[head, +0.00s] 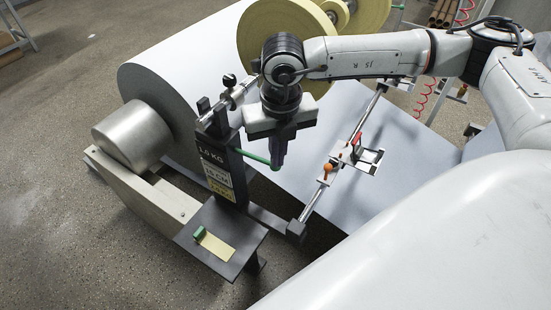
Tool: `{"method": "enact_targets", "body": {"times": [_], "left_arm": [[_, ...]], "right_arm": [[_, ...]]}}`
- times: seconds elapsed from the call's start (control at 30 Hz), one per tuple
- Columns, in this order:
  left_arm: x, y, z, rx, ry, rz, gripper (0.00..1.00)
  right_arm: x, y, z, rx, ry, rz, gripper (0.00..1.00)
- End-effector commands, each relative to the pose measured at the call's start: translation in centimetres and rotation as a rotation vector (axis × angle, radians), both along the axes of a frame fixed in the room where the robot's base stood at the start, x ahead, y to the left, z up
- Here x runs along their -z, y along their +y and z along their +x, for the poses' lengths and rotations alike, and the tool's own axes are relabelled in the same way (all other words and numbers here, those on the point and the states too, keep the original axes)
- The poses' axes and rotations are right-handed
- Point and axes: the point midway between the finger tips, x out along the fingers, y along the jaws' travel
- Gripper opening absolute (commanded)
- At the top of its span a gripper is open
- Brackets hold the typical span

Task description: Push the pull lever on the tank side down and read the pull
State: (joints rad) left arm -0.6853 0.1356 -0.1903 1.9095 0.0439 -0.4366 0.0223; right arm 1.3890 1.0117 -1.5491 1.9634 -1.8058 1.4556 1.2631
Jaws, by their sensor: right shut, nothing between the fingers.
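A green lever (254,157) sticks out to the right from a dark upright post (234,182), sloping slightly down to a rounded end. The post carries a "1.0 KG" label (211,155) and white and yellow labels below it. My right gripper (278,166) points down at the lever's outer end, with its fingers shut and empty. The fingers overlap the lever's end in the picture; I cannot tell whether they touch it. No pull reading beyond the printed labels is legible. My left gripper is not in view.
A dark shelf (207,253) below the post holds a small green piece (200,233) and a pale yellow strip (217,246). A large white paper roll (157,77) lies behind. A metal rail (336,165) with an orange knob (328,168) runs right of the gripper.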

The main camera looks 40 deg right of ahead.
Motion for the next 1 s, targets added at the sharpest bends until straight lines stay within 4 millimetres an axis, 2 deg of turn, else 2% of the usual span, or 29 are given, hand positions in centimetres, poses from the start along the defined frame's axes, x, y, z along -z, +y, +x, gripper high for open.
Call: {"method": "enact_targets", "body": {"times": [0.1,0.57,0.9,1.0], "left_arm": [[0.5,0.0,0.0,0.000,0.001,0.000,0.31],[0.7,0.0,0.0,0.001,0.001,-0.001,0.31],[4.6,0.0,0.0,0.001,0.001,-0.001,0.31],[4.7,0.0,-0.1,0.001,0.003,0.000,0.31]], "right_arm": [[0.7,0.0,0.1,0.000,-0.001,0.000,0.00],[1.1,0.0,0.1,0.000,-0.001,0.000,0.00],[5.0,0.0,0.1,-0.001,-0.001,0.000,0.00],[5.0,0.0,0.1,-0.001,-0.001,0.001,0.00]]}}
